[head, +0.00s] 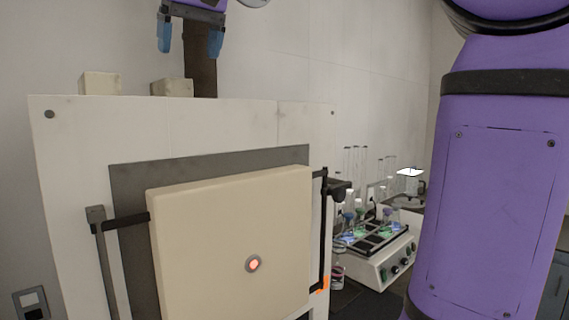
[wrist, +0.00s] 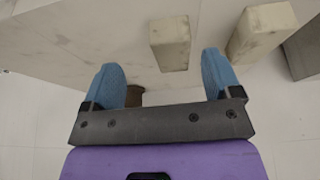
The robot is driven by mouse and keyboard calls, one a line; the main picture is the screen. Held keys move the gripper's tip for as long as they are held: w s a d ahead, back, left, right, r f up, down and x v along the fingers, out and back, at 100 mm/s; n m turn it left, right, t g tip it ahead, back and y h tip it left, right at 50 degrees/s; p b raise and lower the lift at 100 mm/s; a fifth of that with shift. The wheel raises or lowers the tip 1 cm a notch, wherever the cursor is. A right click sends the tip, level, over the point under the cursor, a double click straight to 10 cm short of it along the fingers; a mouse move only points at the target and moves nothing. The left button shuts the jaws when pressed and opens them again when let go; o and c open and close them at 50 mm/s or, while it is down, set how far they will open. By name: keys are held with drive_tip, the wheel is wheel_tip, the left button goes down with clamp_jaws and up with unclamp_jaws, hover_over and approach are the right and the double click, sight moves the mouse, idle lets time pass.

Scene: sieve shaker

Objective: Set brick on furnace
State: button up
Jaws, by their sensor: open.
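The furnace (head: 225,120) is a white box with a thick cream door, which looks closed. Two pale, smudged bricks sit on its top: a left brick (head: 100,83) and a right brick (head: 172,88). My gripper (head: 190,48) is open and empty, above the right brick in the head view and apart from it. In the wrist view my gripper (wrist: 160,65) has blue fingers spread wide. One brick (wrist: 170,45) shows ahead between the fingertips, and another brick (wrist: 262,32) lies beyond the right finger. I cannot tell which brick is which across views.
A dark upright flue (head: 201,70) stands behind the right brick. A dark grey block (wrist: 304,48) shows at the wrist view's right edge. Black brackets flank the door. A shaker with coloured flasks (head: 375,245) stands right of the furnace. My purple arm fills the right side.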

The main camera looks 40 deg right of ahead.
drive_tip(key=s+d+f, duration=0.1)
drive_tip(key=s+f, duration=0.5)
drive_tip(key=f, duration=0.4)
drive_tip(key=s+d+f, duration=0.2)
drive_tip(key=s+f, duration=0.5)
drive_tip(key=f, duration=0.4)
drive_tip(key=s+d+f, duration=0.2)
drive_tip(key=s+f, duration=0.5)
drive_tip(key=f, duration=0.4)
drive_tip(key=shift+s+d+t, duration=0.15)
drive_tip(key=shift+d+t, duration=0.1)
drive_tip(key=shift+t, duration=0.15)
